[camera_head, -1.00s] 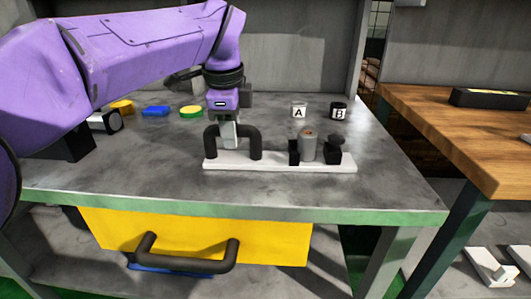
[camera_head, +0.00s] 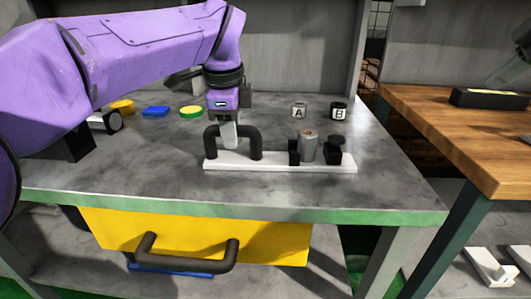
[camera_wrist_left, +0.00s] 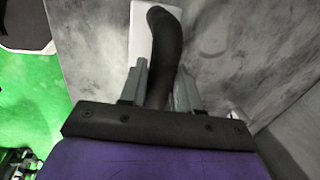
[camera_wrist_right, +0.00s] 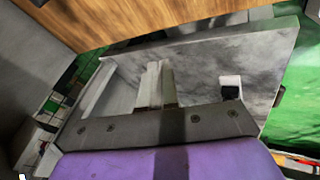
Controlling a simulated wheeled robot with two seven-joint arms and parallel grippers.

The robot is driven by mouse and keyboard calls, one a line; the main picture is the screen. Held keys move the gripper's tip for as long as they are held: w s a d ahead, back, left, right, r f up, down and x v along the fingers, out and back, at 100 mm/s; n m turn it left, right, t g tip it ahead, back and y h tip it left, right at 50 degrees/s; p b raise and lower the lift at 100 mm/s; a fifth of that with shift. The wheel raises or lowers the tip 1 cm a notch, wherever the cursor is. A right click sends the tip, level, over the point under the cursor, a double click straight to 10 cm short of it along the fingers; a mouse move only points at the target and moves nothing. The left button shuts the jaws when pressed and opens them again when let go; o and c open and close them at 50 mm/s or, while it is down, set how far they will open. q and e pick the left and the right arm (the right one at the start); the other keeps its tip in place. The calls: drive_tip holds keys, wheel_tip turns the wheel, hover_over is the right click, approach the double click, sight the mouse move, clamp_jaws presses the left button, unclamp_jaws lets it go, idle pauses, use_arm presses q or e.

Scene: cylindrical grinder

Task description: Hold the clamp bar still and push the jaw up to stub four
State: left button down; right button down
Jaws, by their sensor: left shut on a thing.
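The clamp bar (camera_head: 230,163) is a long white strip lying on the grey bench, with a black arched handle (camera_head: 254,143) at its left end. My left gripper (camera_head: 230,144) is shut on this handle, which also shows between its fingers in the left wrist view (camera_wrist_left: 163,50). At the bar's right end stand a grey cylinder (camera_head: 309,148) with an orange top and dark blocks (camera_head: 333,154) on both sides; I cannot tell which is the jaw. No stub numbers are readable. My right gripper (camera_wrist_right: 161,85) has its fingers together, empty, away from the bar.
Cubes marked A (camera_head: 299,111) and B (camera_head: 338,112) stand behind the bar. Yellow (camera_head: 122,107), blue (camera_head: 156,111) and green-rimmed (camera_head: 191,111) pieces lie at the back left. A yellow drawer (camera_head: 280,243) is below. A wooden table (camera_head: 450,120) stands at right.

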drive_tip(key=a+f+m+g, duration=0.1)
drive_tip(key=a+f+g, duration=0.15)
drive_tip(key=a, duration=1.35)
drive_tip(key=m+g, duration=0.2)
hover_over(348, 159)
wheel_tip(348, 159, down, 4)
drive_tip(key=shift+h, duration=0.3)
drive_tip(key=shift+s+d+f, duration=0.1)
drive_tip(key=shift+d+f, duration=0.05)
drive_tip(key=shift+f, duration=1.45)
drive_tip(key=shift+s+d+f, duration=0.1)
drive_tip(key=shift+d+f, duration=0.05)
drive_tip(key=shift+f, duration=1.4)
drive_tip(key=shift+f, duration=1.45)
drive_tip(key=shift+r, duration=1.75)
